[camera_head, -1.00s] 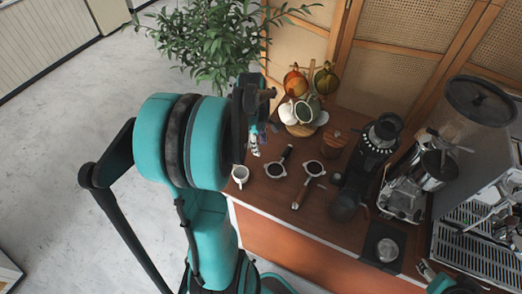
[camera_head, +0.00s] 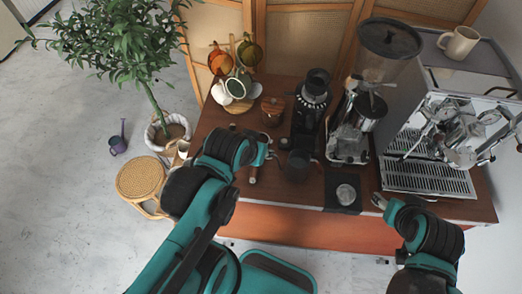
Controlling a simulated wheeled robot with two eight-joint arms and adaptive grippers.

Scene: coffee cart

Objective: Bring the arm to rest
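My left arm comes in from the lower left and bends over the counter (camera_head: 225,208) front edge. Its gripper (camera_head: 268,152) is small and partly hidden by the teal wrist, near the portafilter handle (camera_head: 253,176); I cannot tell whether its fingers are open. My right arm shows at the lower right. Its gripper (camera_head: 379,201) is at the counter's front edge, right of the black square mat (camera_head: 332,200); its finger state is too small to tell. I see nothing clearly held by either gripper.
A black grinder (camera_head: 308,112), a larger hopper grinder (camera_head: 350,135) and an espresso machine (camera_head: 440,150) stand on the counter. Cups hang on a rack (camera_head: 232,78). A light cup (camera_head: 182,149) is at the left. A rattan stool (camera_head: 142,178) and potted plant (camera_head: 165,130) stand left.

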